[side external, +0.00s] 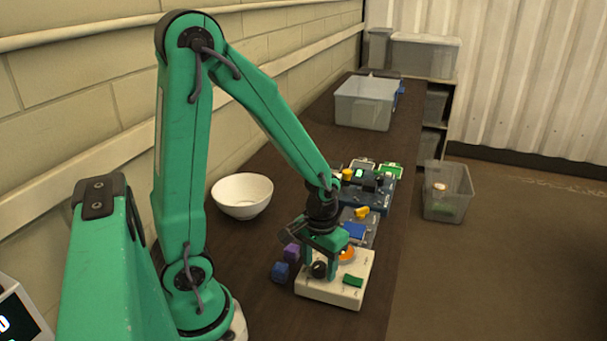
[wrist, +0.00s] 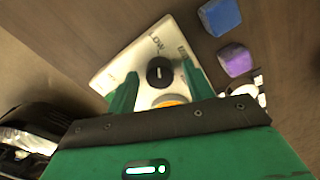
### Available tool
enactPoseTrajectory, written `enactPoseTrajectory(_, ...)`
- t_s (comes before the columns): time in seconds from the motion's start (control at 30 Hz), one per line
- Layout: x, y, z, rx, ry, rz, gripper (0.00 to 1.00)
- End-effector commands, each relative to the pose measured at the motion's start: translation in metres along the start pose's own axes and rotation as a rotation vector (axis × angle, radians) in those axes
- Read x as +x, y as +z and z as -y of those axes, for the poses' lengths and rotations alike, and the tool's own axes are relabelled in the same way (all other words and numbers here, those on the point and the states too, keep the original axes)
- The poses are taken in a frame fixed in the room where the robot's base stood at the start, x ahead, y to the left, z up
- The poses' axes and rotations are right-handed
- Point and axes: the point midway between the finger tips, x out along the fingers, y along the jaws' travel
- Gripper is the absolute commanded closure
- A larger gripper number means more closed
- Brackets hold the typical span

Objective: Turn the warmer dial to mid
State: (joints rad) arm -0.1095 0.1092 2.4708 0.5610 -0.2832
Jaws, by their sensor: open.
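The warmer panel (side external: 328,293) is a cream box on the dark bench, below my gripper. My gripper (wrist: 159,69) is open, with one green finger on each side of the dial in that view. I cannot tell whether the fingers touch it. In the side view my gripper (side external: 322,264) is low over the panel and partly hides it.
An orange round part (side external: 347,254) and a green switch (side external: 353,281) are on the same panel. Blue (side external: 280,271) and purple (side external: 291,252) blocks lie close at its left. A white bowl (side external: 243,195) stands behind. More control panels (side external: 375,198) and a clear bin (side external: 364,104) lie farther along.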

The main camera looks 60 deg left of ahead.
Motion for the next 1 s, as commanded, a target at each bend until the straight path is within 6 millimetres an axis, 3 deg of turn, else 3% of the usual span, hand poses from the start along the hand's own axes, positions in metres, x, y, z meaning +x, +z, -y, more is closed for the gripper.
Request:
enactPoseTrajectory(0.1,0.0000,0.0001,0.0000,0.000,0.000,0.000,0.48)
enactPoseTrajectory(0.33,-0.0002,0.0000,0.0000,0.000,0.000,0.000,0.93)
enactPoseTrajectory(0.67,-0.0003,0.0000,0.0000,0.024,0.000,0.000,0.93)
enactPoseTrajectory(1.0,-0.0005,-0.0001,0.0000,0.183,0.000,0.000,0.93)
